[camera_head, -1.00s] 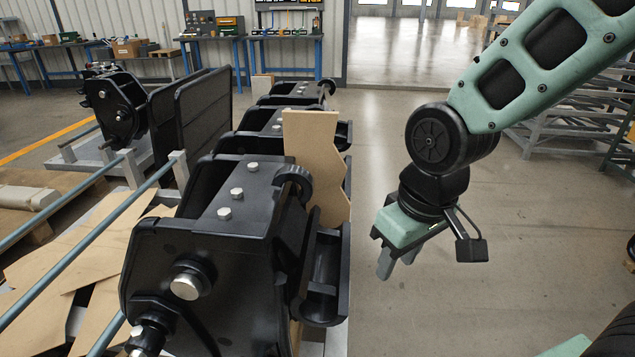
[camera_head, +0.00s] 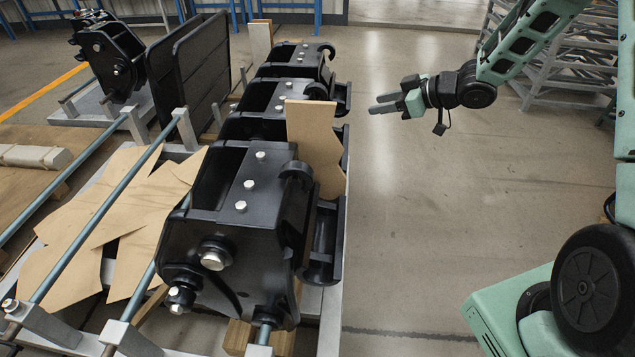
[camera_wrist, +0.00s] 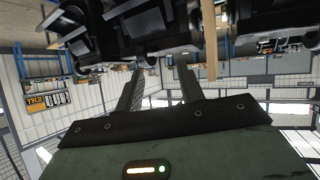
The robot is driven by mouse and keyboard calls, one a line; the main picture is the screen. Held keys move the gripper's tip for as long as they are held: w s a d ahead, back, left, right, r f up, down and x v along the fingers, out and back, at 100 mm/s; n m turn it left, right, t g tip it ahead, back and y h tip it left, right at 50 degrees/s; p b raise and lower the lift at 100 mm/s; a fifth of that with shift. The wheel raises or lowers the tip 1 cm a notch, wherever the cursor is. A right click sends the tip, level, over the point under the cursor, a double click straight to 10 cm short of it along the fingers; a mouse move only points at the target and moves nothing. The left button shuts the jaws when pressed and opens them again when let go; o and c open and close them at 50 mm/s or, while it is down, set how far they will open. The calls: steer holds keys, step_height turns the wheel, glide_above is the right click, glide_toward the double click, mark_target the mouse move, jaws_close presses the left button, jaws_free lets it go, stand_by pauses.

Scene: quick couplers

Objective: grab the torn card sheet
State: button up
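A torn card sheet (camera_head: 315,135), tan with a jagged right edge, stands upright among the black couplers, against their right side. Its lower part is hidden behind the front coupler. In the wrist view a narrow tan strip (camera_wrist: 208,45), likely this sheet nearly edge-on, shows at the top, just right of the fingers. My gripper (camera_head: 372,104) is to the right of the sheet, pointing left towards it with a clear gap. Its two fingers are apart and nothing is between them, as the wrist view also shows (camera_wrist: 160,78).
Black couplers (camera_head: 226,190) stand in a row on a pallet. More tan card sheets (camera_head: 135,215) lie flat to the left, under blue-grey rails (camera_head: 95,222). A dark panel (camera_head: 190,75) stands behind. The floor (camera_head: 420,210) to the right is clear; grey racks (camera_head: 560,75) stand at the back right.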

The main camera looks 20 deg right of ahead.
steer(key=s+f+n+g+y, duration=0.1)
steer(key=s+n+g+y, duration=0.15)
steer(key=y, duration=0.25)
steer(key=n+y+p, duration=0.1)
glide_toward(319, 125)
steer(key=shift+g, duration=0.25)
steer(key=w+a, duration=0.1)
steer(key=w+a+f, duration=0.1)
steer(key=w+a, duration=0.1)
steer(key=shift+w+a+f, duration=0.1)
steer(key=shift+a+f, duration=0.2)
steer(key=shift+a, duration=0.1)
steer(key=x, duration=0.2)
steer(key=p+x, duration=0.1)
steer(key=x, duration=0.1)
steer(key=shift+s+a+r, duration=0.15)
steer(key=shift+s+a, duration=0.05)
steer(key=shift+a, duration=0.05)
steer(key=shift+w+a, duration=0.25)
steer(key=shift+a, duration=0.15)
steer(key=shift+n, duration=0.25)
jaws_close()
